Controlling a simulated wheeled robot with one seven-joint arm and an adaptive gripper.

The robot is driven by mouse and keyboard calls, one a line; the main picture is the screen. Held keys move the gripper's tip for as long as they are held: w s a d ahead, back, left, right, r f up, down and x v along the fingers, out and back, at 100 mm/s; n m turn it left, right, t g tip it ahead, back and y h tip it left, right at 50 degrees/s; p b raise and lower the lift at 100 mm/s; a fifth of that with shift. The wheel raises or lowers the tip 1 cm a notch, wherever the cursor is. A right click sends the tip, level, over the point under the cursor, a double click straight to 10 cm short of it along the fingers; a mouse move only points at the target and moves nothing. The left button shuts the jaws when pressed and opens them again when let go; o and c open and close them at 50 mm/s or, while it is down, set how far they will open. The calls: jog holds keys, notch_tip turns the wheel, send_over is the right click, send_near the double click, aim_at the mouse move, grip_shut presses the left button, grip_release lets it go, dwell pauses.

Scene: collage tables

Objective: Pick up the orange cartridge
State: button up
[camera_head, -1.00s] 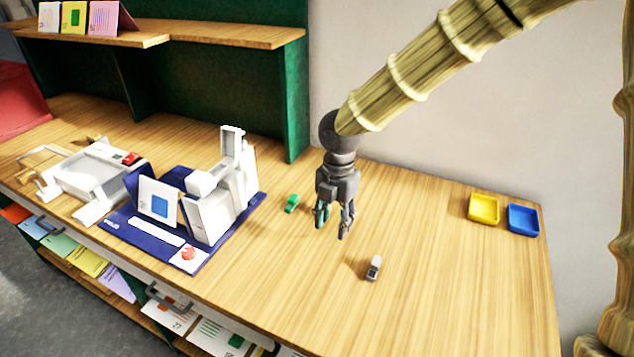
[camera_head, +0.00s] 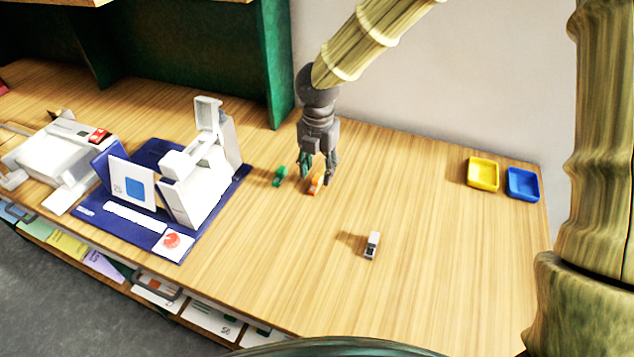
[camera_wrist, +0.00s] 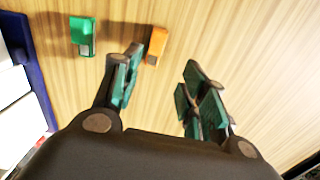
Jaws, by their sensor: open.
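The orange cartridge (camera_head: 315,184) lies on the wooden table, right of a green cartridge (camera_head: 279,176). My gripper (camera_head: 318,180) is open above the table, its fingers close to the orange cartridge and partly overlapping it in the head view. In the wrist view the orange cartridge (camera_wrist: 156,45) shows just beyond the left finger of my gripper (camera_wrist: 160,82), not centred between the fingers. The green cartridge (camera_wrist: 83,36) lies farther left there. Nothing is held. I cannot tell the exact height of the fingertips above the table.
A grey-white cartridge (camera_head: 371,245) stands on the table nearer the front. A white press on a blue mat (camera_head: 216,208) is at the left. A yellow tray (camera_head: 483,174) and a blue tray (camera_head: 522,185) sit at the back right. The table's right part is mostly clear.

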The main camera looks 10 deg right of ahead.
aim_at(317, 178)
jog(key=w+f, duration=0.2)
jog(key=shift+w+f+p, duration=0.15)
jog(key=shift+f+p, duration=0.15)
jog(key=shift+f, duration=0.4)
jog(key=shift+s+d+f+p, duration=0.1)
jog(key=shift+s+f+p, duration=0.25)
jog(key=shift+s+f, duration=0.15)
jog(key=shift+w+f, duration=0.1)
jog(key=shift+f, duration=0.25)
jog(key=shift+w+f, duration=0.4)
jog(key=shift+f, duration=0.1)
jog(key=shift+s+r, duration=0.2)
jog(key=shift+c, duration=0.2)
jog(key=c, duration=0.8)
